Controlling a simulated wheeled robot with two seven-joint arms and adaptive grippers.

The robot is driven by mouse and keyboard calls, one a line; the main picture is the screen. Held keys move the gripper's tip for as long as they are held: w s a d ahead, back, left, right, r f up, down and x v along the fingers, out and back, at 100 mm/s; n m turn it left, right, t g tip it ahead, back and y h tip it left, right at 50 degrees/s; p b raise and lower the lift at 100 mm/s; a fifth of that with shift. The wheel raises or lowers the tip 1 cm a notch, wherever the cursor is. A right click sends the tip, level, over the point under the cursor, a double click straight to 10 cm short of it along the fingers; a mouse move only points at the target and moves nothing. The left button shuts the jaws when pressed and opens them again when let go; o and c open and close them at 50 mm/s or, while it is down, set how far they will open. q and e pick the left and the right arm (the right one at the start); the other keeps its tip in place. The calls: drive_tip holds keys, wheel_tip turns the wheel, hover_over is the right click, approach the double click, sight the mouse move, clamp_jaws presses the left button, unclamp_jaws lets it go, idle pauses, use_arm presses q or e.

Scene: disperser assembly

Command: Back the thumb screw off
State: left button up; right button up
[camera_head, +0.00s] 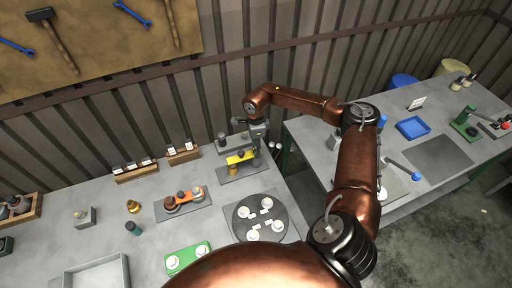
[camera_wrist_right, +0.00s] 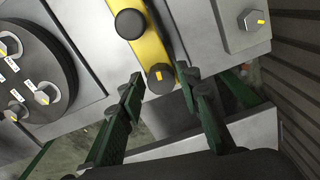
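A yellow clamp bar (camera_head: 238,158) sits on a grey base plate at the back of the left table. In the right wrist view the yellow bar (camera_wrist_right: 147,52) carries a larger black knob (camera_wrist_right: 130,24) and a smaller dark knob with an orange mark (camera_wrist_right: 160,78), which looks like the thumb screw. My right gripper (camera_head: 256,148) is at the right end of this fixture. In the right wrist view its two dark green fingers (camera_wrist_right: 162,82) are apart, one on each side of the marked knob, with visible gaps. I cannot tell their height against it. My left gripper is not in view.
A round dark turntable (camera_head: 239,229) with several white pieces stands in front of the fixture. An orange assembly (camera_head: 183,196) lies to the left. The table edge is close by.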

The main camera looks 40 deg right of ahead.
drive_tip(key=shift+o, duration=1)
drive_tip(key=shift+r, duration=0.15)
wheel_tip(320, 180, up, 12)
